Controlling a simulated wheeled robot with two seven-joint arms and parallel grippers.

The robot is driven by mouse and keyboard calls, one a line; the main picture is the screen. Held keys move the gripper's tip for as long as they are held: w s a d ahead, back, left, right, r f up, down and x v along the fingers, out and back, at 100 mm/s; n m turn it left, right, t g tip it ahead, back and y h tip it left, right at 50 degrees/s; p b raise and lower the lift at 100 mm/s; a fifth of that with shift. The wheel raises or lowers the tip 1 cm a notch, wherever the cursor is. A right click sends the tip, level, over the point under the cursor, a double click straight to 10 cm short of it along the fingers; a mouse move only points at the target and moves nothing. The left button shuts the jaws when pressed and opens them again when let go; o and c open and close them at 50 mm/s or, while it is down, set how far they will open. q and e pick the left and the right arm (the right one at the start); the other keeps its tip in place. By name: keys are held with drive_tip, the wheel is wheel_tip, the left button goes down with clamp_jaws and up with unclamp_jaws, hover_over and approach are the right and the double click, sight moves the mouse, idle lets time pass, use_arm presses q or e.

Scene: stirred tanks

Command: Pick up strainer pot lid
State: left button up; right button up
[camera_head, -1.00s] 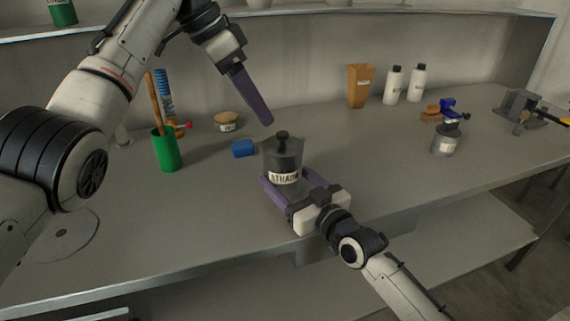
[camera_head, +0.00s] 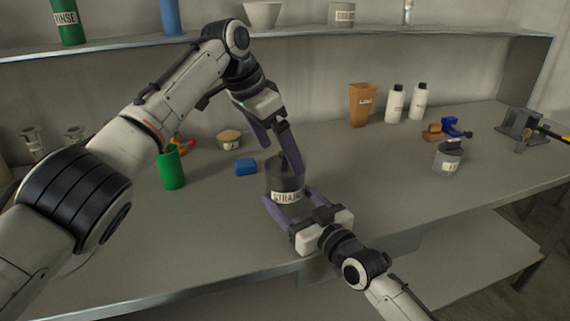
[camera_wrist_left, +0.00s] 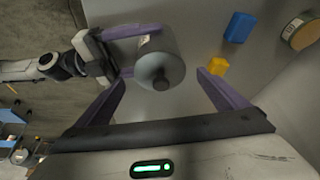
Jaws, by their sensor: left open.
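The dark grey strainer pot (camera_head: 284,184) stands upright on the bench with a white label on its front. Its lid is on top, partly hidden by my left gripper in the head view. The left wrist view shows the round lid (camera_wrist_left: 172,64) from above with its dark knob (camera_wrist_left: 161,80). My left gripper (camera_head: 282,158) is open just above the lid, pointing down, and the knob lies between its spread fingers in the wrist view. My right gripper (camera_head: 290,200) has its purple fingers on both sides of the pot's body and appears closed on it.
A green cup (camera_head: 171,167) stands left, near a round tin (camera_head: 229,139). The bench between is clear.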

use_arm(q)
drive_tip(key=shift+x, duration=0.9)
drive_tip(key=shift+c, duration=0.3)
drive_tip(key=c, duration=1.1)
drive_tip(key=shift+r, duration=0.1)
drive_tip(key=shift+a+r, duration=0.1)
drive_tip(key=shift+r, duration=1.6)
drive_tip(key=s+a, duration=0.9)
drive_tip(key=a, duration=0.6)
drive_tip(key=shift+s, duration=0.4)
